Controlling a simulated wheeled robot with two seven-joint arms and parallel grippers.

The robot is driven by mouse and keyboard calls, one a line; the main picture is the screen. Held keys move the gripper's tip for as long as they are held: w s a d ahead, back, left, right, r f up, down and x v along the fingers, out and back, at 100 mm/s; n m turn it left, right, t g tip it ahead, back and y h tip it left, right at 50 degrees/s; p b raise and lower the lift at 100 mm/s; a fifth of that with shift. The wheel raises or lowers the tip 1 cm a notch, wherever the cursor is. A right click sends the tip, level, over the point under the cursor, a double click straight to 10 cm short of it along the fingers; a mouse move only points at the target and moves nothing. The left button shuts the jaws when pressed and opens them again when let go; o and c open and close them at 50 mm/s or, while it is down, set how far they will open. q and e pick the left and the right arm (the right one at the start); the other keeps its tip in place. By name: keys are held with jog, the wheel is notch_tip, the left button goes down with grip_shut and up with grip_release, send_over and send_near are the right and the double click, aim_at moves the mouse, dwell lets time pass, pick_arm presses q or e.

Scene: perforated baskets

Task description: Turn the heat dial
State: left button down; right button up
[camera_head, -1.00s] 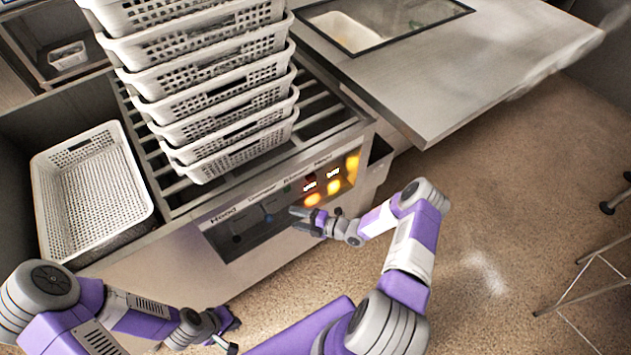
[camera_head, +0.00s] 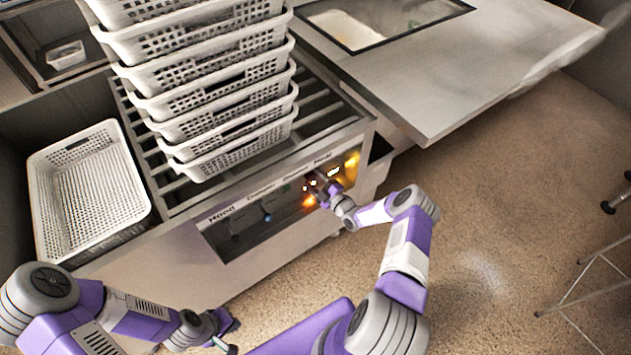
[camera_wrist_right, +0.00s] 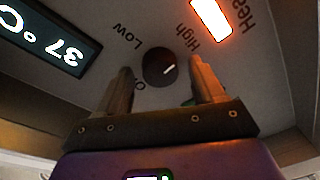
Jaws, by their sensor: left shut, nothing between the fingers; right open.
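The heat dial (camera_wrist_right: 159,67) is a round black knob with a white pointer line, in the right wrist view. Labels reading Low and High stand around it, and the pointer is turned toward the High side. My right gripper (camera_wrist_right: 163,80) is open, with one finger on each side of the dial; I cannot tell if the fingers touch it. In the head view my right gripper (camera_head: 322,188) is at the right part of the control panel (camera_head: 228,240) and hides the dial. My left gripper (camera_head: 230,335) is shut and empty, low at the front, away from the panel.
A lit display (camera_wrist_right: 45,35) reads 37 °C, and an orange light (camera_wrist_right: 212,20) glows near the dial. Stacked perforated baskets (camera_head: 215,120) stand on the rack above the panel. Another basket (camera_head: 88,190) lies at left. The floor at right is clear up to a stool.

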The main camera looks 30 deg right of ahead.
jog(key=c, duration=1.1)
jog(key=shift+o, duration=0.2)
